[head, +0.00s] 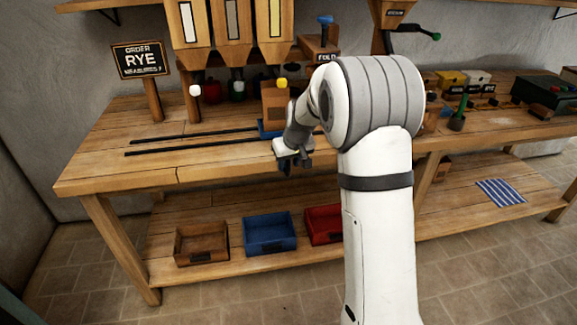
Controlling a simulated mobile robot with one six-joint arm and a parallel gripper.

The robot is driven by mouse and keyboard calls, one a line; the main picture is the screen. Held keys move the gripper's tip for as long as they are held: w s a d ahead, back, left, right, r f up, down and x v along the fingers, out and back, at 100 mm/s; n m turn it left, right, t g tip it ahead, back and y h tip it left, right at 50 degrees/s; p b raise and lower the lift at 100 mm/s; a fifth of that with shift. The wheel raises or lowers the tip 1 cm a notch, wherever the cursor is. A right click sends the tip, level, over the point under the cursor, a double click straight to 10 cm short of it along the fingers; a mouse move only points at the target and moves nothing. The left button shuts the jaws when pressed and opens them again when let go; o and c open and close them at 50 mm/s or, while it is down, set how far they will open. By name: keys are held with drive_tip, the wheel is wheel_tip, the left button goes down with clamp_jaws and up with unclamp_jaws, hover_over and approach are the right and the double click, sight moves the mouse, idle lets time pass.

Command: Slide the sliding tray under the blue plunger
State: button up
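A blue piece that looks like the sliding tray (268,131) sits at the right end of two dark rails (190,143) on the bench. A brown box-like thing (275,99) stands on or just behind it; I cannot tell which. My arm hides the tray's right side. The blue plunger (325,20) is up on a wooden stand marked FOLD (320,45), behind and to the right of the tray. My gripper (296,166) points down at the bench's front edge, in front of the tray. Its fingers are too small to tell open from shut, or whether they touch anything.
Brown (201,244), blue (270,232) and red (323,224) bins stand on the lower shelf. The bench left of the rails is clear.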

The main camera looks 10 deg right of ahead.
drive_tip(key=shift+x, duration=1.5)
drive_tip(key=shift+s+d, duration=0.1)
drive_tip(key=shift+c, duration=0.3)
clamp_jaws()
